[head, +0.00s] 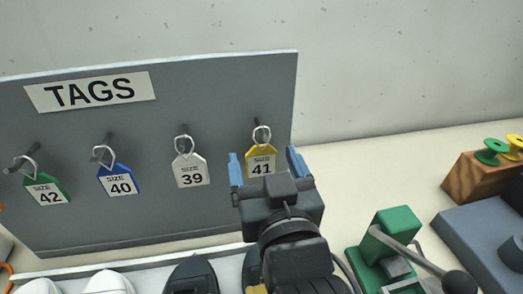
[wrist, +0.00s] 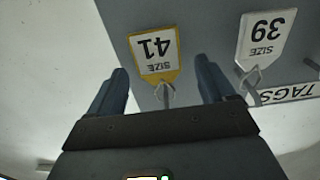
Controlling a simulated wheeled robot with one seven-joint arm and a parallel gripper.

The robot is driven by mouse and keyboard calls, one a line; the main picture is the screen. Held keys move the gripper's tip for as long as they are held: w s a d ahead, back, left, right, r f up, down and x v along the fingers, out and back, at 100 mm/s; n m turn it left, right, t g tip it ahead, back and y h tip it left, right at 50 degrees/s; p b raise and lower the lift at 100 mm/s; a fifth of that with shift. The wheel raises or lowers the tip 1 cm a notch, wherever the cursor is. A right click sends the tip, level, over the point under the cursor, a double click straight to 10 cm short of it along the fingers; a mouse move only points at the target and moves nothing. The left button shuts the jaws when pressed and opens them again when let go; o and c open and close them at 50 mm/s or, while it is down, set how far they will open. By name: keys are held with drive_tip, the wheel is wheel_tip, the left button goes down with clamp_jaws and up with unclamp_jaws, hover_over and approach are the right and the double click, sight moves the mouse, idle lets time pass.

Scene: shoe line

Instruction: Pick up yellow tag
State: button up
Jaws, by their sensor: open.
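The yellow tag (head: 260,162) reads "SIZE 41" and hangs by a metal loop from a peg at the right end of the grey board. My gripper (head: 268,165) is open, with its two blue fingers on either side of the tag in the head view. In the wrist view the yellow tag (wrist: 156,55) appears upside down, beyond and between the fingertips of my gripper (wrist: 162,75). The tag's loop lies between the fingers in that view. Nothing is held. How far the fingertips are from the tag in depth is hard to tell.
The board (head: 220,110) also holds a white 39 tag (head: 190,172), a blue 40 tag (head: 118,181) and a green 42 tag (head: 47,191). Shoes (head: 192,275) stand below it. A green clamp (head: 398,230) and a wooden block with spools (head: 480,172) are on the right.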

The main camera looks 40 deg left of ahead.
drive_tip(key=shift+a, duration=0.1)
drive_tip(key=c, duration=1.1)
